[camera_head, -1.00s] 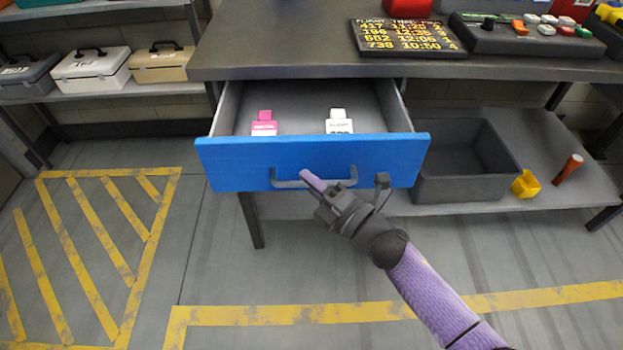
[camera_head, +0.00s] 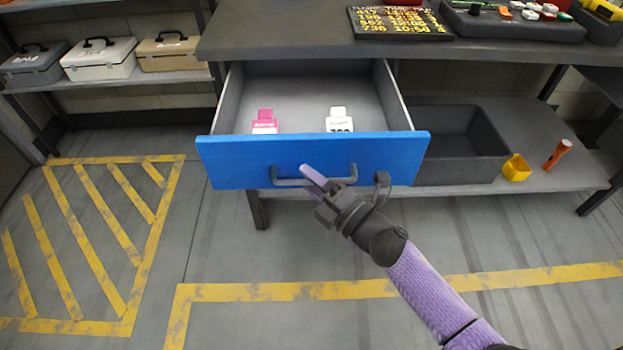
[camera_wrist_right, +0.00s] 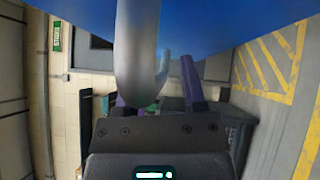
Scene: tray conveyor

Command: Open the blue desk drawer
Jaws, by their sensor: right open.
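The blue desk drawer (camera_head: 225,163) is pulled well out from under the grey desk top (camera_head: 290,38). Its grey handle (camera_head: 290,182) runs across the front face. My right gripper (camera_head: 345,178) is open at the handle, with its fingers spread apart near the handle's right part. In the right wrist view the handle (camera_wrist_right: 136,55) looms close in front of the open jaws, below the blue drawer front (camera_wrist_right: 220,22); I cannot tell whether it touches a finger. My left gripper is not in view.
A pink tag (camera_head: 264,122) and a white tag (camera_head: 339,120) lie in the drawer. A dark bin (camera_head: 455,165), a yellow cup (camera_head: 516,168) and an orange-brown object (camera_head: 557,154) sit on the lower shelf. Cases stand on the left rack. The floor in front is clear.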

